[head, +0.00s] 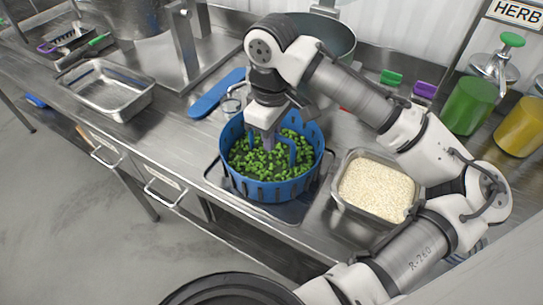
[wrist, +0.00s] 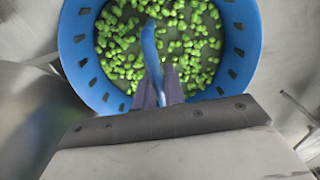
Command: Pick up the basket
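The blue basket (head: 275,187) has slotted walls and holds green vegetable pieces (head: 262,165). It stands upright over a dark square base on the steel counter. Its blue handle (head: 292,150) arches across the inside. My gripper (head: 268,143) points down into the basket at the handle. In the wrist view, the handle (wrist: 150,48) runs between the two purple-grey fingers of my gripper (wrist: 158,88), which lie close against both sides of it. The basket rim (wrist: 75,55) surrounds the green pieces there. The fingertips are partly hidden by the handle.
A steel pan of rice (head: 378,190) stands close to the right of the basket. An empty steel tray (head: 108,88) is at the left. A blue flat utensil (head: 215,93) lies behind the basket. A large pot (head: 325,32) stands farther back. Pump jars (head: 470,105) are at the right.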

